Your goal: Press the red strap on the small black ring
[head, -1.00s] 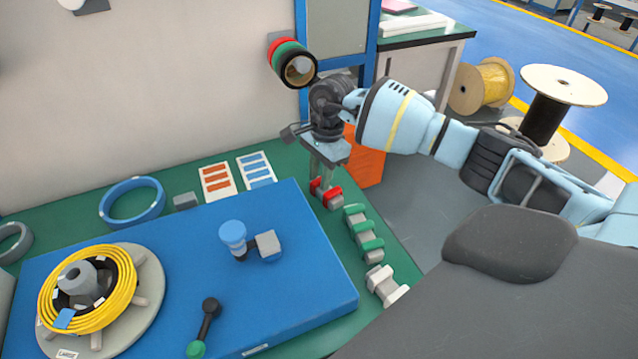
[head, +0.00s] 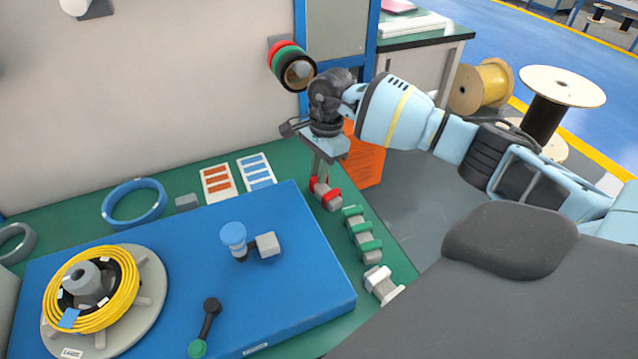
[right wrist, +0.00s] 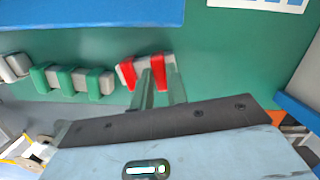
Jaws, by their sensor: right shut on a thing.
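Red straps (head: 331,196) sit on a grey block at the right end of the green bench. The right wrist view shows two, a left one (right wrist: 126,74) and a right one (right wrist: 158,67). My right gripper (head: 322,178) points down at the block, its fingers at the right strap and shut on it. The strap still appears to be at the block. A small dark grey ring (head: 14,243) lies at the left edge of the bench, partly cut off; it looks like the black ring. My left gripper is not in view.
A blue mat (head: 290,305) holds a yellow coil (head: 128,298), a blue-topped post (head: 234,234) and a black lever with a green end (head: 205,328). A blue ring (head: 134,204) lies behind it. Green straps (head: 363,228) and white straps (head: 383,284) stand in front of the red ones.

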